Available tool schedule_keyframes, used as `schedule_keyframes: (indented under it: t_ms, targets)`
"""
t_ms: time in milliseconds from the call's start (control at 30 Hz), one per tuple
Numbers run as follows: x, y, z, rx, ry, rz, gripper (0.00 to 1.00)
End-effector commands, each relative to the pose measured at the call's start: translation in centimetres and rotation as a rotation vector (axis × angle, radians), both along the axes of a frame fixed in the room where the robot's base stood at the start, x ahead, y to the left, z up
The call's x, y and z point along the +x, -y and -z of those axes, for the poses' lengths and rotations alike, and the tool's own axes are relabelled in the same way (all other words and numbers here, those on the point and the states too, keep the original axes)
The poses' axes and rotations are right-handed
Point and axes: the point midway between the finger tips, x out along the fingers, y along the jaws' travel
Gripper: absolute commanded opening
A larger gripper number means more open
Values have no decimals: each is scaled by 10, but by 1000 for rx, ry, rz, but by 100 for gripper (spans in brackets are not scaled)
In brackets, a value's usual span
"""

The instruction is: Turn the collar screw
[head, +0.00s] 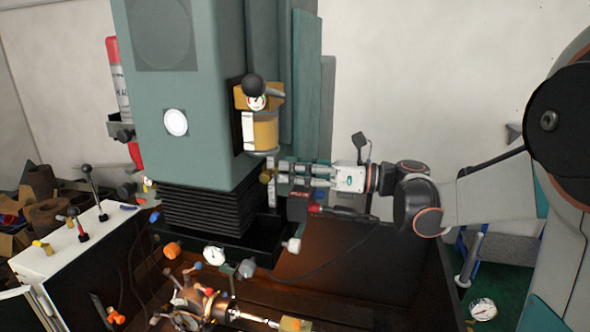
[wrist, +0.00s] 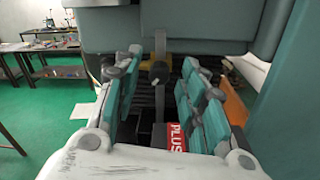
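A small brass-coloured screw knob (head: 266,176) sticks out at the lower right of the green machine head, and I take it to be the collar screw. In the wrist view the brass piece (wrist: 159,74), with a grey upright bar across it, lies between and beyond the fingertips. My gripper (head: 279,173) reaches in from the right, level with the knob, its fingertips close to it. The wrist view shows my gripper (wrist: 163,62) open, fingers wide apart and nothing clamped. Whether a fingertip touches the knob I cannot tell.
A brass cylinder (head: 264,131) with a dark lever knob (head: 252,85) is just above the gripper. Black bellows (head: 205,208) lie left of it. A red-and-black box marked PLUS (wrist: 176,137) sits below the fingers. A dial gauge (head: 214,256) is lower left.

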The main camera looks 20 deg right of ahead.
Motion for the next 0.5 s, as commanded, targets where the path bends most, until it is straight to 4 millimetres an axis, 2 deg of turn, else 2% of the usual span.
schedule_keyframes:
  t_ms: [133,167,300,500]
  targets:
    - [0,0,0,0,0,0,38]
    - [0,0,0,0,0,0,34]
    - [0,0,0,0,0,0,2]
    - [0,0,0,-1,1,0,0]
